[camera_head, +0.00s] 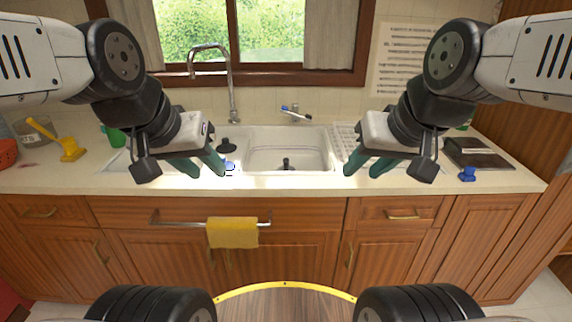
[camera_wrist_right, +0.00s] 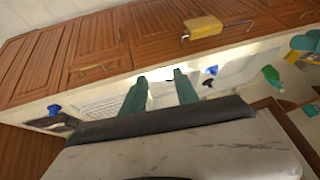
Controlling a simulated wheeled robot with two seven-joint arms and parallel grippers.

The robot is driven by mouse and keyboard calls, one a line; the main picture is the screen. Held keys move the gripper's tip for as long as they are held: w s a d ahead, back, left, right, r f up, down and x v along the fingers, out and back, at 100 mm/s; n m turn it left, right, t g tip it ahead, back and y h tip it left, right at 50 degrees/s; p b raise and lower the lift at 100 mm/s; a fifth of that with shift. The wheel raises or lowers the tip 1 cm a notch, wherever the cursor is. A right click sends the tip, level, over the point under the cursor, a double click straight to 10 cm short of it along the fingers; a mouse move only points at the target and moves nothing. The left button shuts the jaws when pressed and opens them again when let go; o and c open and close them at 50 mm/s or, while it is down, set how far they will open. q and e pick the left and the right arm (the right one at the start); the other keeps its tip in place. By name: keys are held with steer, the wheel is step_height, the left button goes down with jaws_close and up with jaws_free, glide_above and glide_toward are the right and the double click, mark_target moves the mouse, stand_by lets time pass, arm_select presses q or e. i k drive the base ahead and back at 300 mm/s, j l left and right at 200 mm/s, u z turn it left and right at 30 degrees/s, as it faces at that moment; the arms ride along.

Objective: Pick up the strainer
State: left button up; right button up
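I cannot tell for certain which thing is the strainer. A dark knobbed piece (camera_head: 285,163) sits in the right sink basin (camera_head: 270,155), and a similar dark piece (camera_head: 227,146) is in the left basin. A red-orange item (camera_head: 8,153), cut off at the left edge, is too partial to identify. My left gripper (camera_head: 205,172) is open, with its teal fingers apart over the left basin. My right gripper (camera_head: 360,172) is open over the right side of the sink; its spread, empty fingers also show in the right wrist view (camera_wrist_right: 160,76).
A blue item (camera_head: 229,167) is close to my left fingertips. Another blue item (camera_head: 468,174) lies on the right counter by a dark board (camera_head: 480,153). A yellow item (camera_head: 70,149) stands at the left. The faucet (camera_head: 232,90) rises behind. A yellow towel (camera_head: 232,233) hangs in front.

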mark_target(285, 167)
steer(key=i, duration=0.9)
